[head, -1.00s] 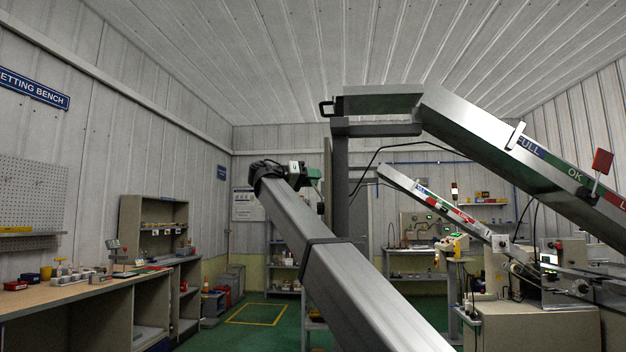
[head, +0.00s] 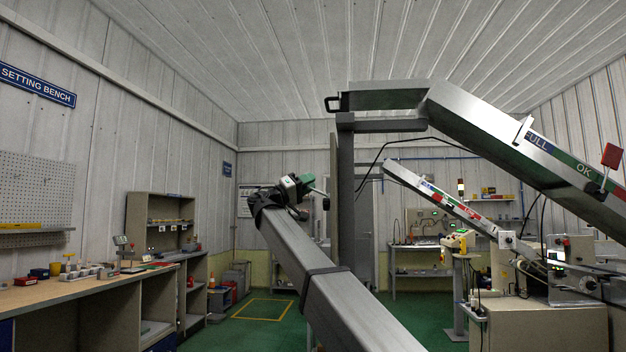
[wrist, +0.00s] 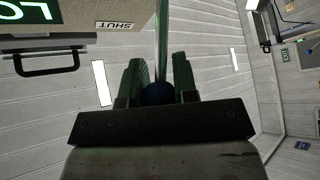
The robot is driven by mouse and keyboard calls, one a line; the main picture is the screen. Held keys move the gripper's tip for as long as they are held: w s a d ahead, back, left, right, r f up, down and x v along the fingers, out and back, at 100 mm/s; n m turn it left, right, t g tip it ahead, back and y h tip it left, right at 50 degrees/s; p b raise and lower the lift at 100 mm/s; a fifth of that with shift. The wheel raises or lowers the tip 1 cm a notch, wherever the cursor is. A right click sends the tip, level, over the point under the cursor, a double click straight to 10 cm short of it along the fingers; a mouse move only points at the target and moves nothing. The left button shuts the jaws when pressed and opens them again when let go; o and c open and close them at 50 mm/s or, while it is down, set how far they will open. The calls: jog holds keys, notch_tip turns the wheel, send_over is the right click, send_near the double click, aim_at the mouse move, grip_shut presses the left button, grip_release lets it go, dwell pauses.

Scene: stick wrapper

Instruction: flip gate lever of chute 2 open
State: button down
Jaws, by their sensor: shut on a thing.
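My gripper (wrist: 160,83) shows in the wrist view with its two green fingers close on either side of a dark blue ball knob (wrist: 158,93). A thin pale rod (wrist: 162,40) rises between the fingers; the knob seems to be its end, a lever by its look. The rod passes beside a beige panel (wrist: 120,40) labelled SHUT. In the head view my gripper (head: 308,183) is raised left of the grey post (head: 345,190), and the knob is too small to make out. No chute number is readable.
A large chute (head: 470,120) slopes down to the right from the post, with a red flag (head: 612,156) on its side. A second chute (head: 430,190) stands behind. A black handle (wrist: 45,60) juts from the panel. A bench (head: 90,285) lines the left wall.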

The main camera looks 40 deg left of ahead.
jog(key=shift+s+a+f, duration=0.1)
jog(key=shift+a+f, duration=0.05)
jog(key=shift+f, duration=0.2)
jog(key=shift+s+a+f, duration=0.15)
jog(key=shift+a+f, duration=0.05)
jog(key=shift+f, duration=0.45)
jog(key=shift+s+a+f, duration=0.15)
jog(key=shift+a+f, duration=0.05)
jog(key=shift+f, duration=0.55)
jog(key=c, duration=0.9)
grip_release()
jog(key=shift+a, duration=0.15)
jog(key=shift+s, duration=0.1)
jog(key=v, duration=1)
jog(key=shift+s+a+f, duration=0.1)
jog(key=shift+s+f, duration=0.15)
